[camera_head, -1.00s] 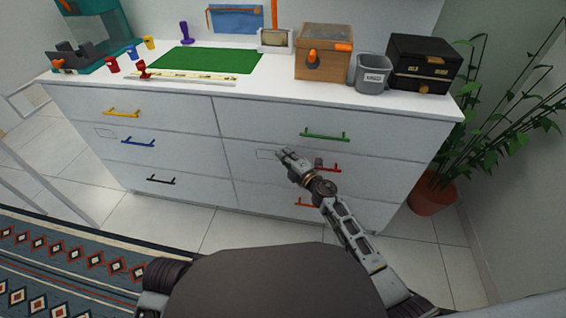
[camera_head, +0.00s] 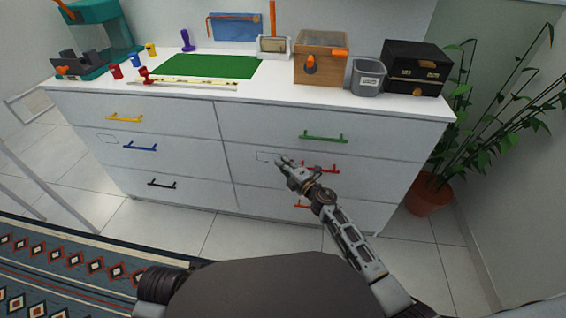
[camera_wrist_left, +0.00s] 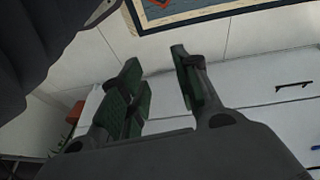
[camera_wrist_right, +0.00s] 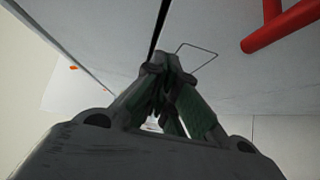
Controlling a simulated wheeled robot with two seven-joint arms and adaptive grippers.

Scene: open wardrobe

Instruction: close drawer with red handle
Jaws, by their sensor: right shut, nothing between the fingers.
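The red handle (camera_head: 322,168) is on the right middle drawer (camera_head: 375,181) of the white dresser; the drawer looks about flush in the head view. It is partly covered by my right gripper (camera_head: 280,161), which is at the drawer front, left of the handle. That gripper is shut and empty. In the right wrist view the red handle (camera_wrist_right: 285,25) is at upper right, apart from the fingertips (camera_wrist_right: 165,70), which are close to the white front beside a dark seam. Contact cannot be told. My left gripper (camera_wrist_left: 160,90) is open and empty, seen only in its wrist view.
A green handle (camera_head: 323,137) is above and an orange-red one (camera_head: 302,206) below. The dresser top (camera_head: 280,85) holds a wooden box (camera_head: 320,62), a grey bin (camera_head: 367,78) and a black box (camera_head: 413,68). A potted plant (camera_head: 430,195) stands at right.

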